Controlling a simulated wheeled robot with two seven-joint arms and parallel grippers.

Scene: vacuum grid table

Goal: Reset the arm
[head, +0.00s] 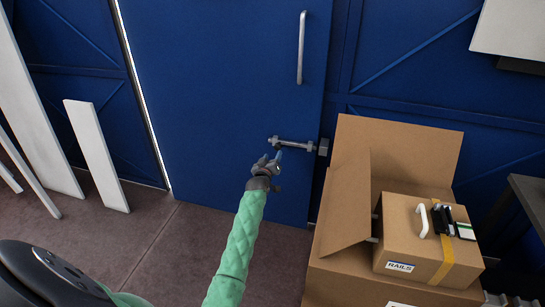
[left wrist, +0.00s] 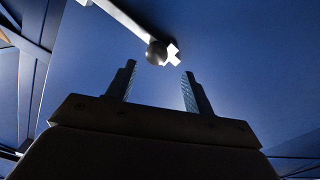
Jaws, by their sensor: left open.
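My left arm, in a green quilted sleeve, reaches up from the bottom of the head view. Its gripper (head: 279,157) is in front of the blue door (head: 220,80), close to a grey bar latch (head: 295,143). In the left wrist view the two fingers of the left gripper (left wrist: 157,88) stand apart with nothing between them. A rounded metal knob (left wrist: 157,53) on a bar is beyond the fingertips, apart from them. My right gripper is not in view.
White boards (head: 97,155) lean at the left. A dark table (head: 525,205) is at the right edge. The floor (head: 175,240) left of the arm is clear.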

